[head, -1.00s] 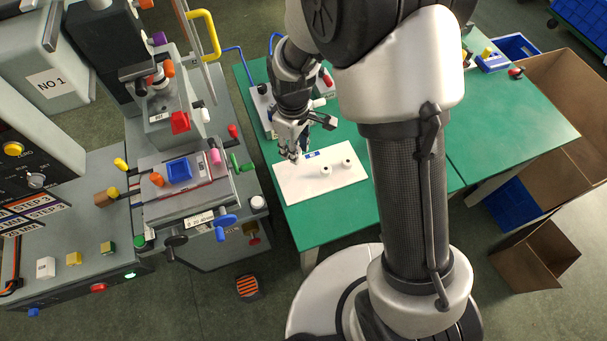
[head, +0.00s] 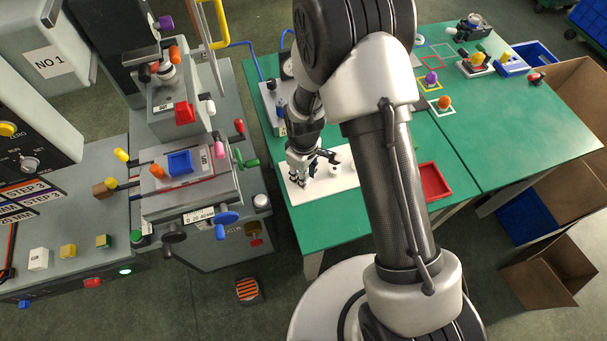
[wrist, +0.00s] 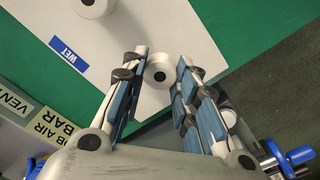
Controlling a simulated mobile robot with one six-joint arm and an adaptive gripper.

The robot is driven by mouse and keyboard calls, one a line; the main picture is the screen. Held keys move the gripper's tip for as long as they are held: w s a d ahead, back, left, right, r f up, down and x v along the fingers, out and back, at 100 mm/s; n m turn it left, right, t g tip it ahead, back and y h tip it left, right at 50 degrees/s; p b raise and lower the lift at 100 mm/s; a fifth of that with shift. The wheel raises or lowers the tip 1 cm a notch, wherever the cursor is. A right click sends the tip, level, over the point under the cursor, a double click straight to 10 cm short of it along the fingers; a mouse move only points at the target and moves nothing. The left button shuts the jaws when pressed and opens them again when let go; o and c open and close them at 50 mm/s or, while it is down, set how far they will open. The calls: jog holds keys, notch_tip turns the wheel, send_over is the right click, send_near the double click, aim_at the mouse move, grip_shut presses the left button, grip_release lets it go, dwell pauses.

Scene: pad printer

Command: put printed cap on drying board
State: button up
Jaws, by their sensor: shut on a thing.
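The white drying board (head: 345,181) lies on the green table, and it fills the upper middle of the wrist view (wrist: 190,35). My gripper (head: 303,183) is low over the board's left part. In the wrist view my gripper (wrist: 162,64) is shut on a white cap (wrist: 160,74) with a dark centre, which sits between the fingertips. I cannot tell whether this cap touches the board. Another white cap (head: 334,170) stands on the board to the right of my gripper. A white cap also shows at the top of the wrist view (wrist: 92,6).
A blue WET label (wrist: 68,53) is on the board. The grey printer (head: 170,110) with levers and knobs stands left of the table. A red tray (head: 432,181) lies right of my arm. A grey unit marked VENT and AIR BAR (wrist: 25,120) is beside the board.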

jog(key=shift+r, duration=0.1)
jog(key=shift+f, duration=0.2)
jog(key=o, duration=0.8)
jog(key=shift+r, duration=0.1)
notch_tip(320, 180, up, 22)
jog(key=d+m+t+p, duration=0.1)
jog(key=d+m+p, duration=0.1)
jog(key=d+p, duration=0.15)
jog(key=s+d+r+m+t, duration=0.1)
jog(key=s+d+r+m, duration=0.2)
jog(key=s+r, duration=0.2)
jog(key=s+d+r+m+t, duration=0.1)
jog(key=s+d+r+m, duration=0.1)
jog(key=s+r, duration=0.4)
jog(key=s+d+r+m+t, duration=0.1)
jog(key=s+d+r+m, duration=0.2)
jog(key=s+r, duration=0.3)
jog(key=shift+s+d+r+m+t+p, duration=0.15)
jog(key=shift+s+d+p, duration=0.1)
jog(key=shift+s, duration=0.45)
jog(key=shift+s+d+r+m+t+p, duration=0.15)
jog(key=shift+s+d, duration=0.1)
jog(key=shift+s, duration=0.45)
